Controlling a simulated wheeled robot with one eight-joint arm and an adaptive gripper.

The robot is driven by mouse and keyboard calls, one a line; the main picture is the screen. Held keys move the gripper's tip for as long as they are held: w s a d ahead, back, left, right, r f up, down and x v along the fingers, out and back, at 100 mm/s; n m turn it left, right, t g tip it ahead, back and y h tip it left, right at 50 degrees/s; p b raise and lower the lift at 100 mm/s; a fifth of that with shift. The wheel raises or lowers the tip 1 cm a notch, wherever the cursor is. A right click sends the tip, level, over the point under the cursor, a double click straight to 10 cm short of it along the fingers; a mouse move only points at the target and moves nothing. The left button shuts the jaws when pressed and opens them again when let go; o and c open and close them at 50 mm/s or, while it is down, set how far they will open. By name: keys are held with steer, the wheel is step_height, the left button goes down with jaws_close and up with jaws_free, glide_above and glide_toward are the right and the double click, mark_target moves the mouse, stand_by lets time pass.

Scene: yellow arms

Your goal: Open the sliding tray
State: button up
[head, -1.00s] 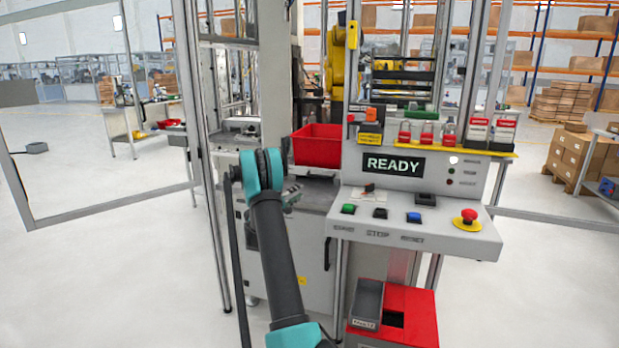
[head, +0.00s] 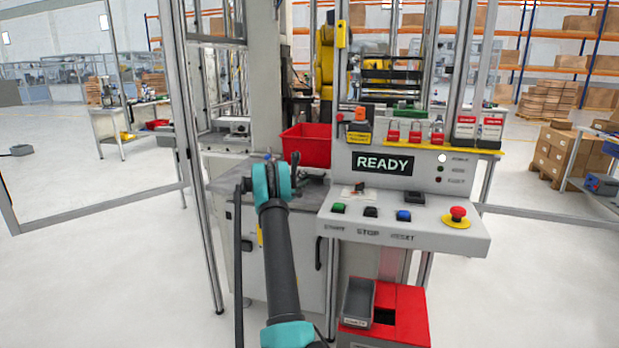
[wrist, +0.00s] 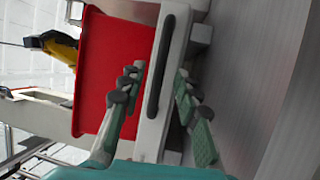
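The sliding tray (wrist: 150,132) shows in the wrist view as a pale grey front with a long black bar handle (wrist: 161,65). The red bin (wrist: 103,60) is just behind that front; it also shows in the head view (head: 305,147). My gripper (wrist: 158,80) is open. One finger is on the bin side of the tray front and the other on the near side, with the handle between them. I cannot tell whether the fingers touch it. In the head view the handle and fingertips are mostly hidden behind my arm.
The control panel (head: 400,222) with buttons and a red emergency stop (head: 457,214) juts out right of my arm. A red box with a grey bin (head: 357,302) stands below it. An open fence door (head: 95,208) stands left.

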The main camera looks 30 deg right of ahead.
mark_target(310, 175)
steer(key=shift+x, duration=1.8)
steer(key=shift+c, duration=0.6)
jaws_close()
